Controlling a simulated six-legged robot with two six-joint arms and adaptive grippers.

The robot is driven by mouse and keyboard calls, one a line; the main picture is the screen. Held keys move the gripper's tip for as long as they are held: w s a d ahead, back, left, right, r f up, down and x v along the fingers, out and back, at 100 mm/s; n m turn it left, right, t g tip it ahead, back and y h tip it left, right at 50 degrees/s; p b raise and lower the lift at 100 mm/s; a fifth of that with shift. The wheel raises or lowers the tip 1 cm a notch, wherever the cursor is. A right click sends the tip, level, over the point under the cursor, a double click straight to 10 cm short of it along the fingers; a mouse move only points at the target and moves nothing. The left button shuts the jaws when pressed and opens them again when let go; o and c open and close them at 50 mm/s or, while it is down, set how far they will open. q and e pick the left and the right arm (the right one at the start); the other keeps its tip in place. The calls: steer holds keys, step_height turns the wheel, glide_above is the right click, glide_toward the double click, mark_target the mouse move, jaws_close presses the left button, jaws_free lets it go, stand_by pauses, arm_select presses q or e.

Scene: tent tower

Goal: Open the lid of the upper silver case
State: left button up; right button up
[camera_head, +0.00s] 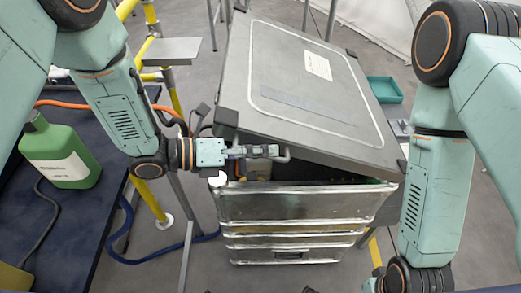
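The upper silver case (300,207) stands in the middle of the view. Its grey lid (300,105) is partly raised, with a dark gap between the lid's near edge and the case rim. A white label and a pale outline mark the lid's top. My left gripper (268,152) reaches in from the left, at the lid's near edge just above the rim. Its fingers overlap that edge, and I cannot tell whether they grip it. My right arm comes down at the right, and its gripper is out of view.
Another silver case section (290,256) is below. A green bottle (62,155) stands on a dark blue table (85,205) at the left. Yellow poles (150,200) and cables run between table and case. A teal tray (384,90) lies behind at the right.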

arm_select(q)
steer(key=shift+d, duration=0.1)
steer(key=c, duration=0.5)
steer(key=shift+w, duration=0.2)
jaws_close()
steer(key=shift+s+d+r+p, duration=0.1)
steer(key=shift+d+r+p, duration=0.1)
steer(key=shift+r+p, duration=0.25)
stand_by(0.3)
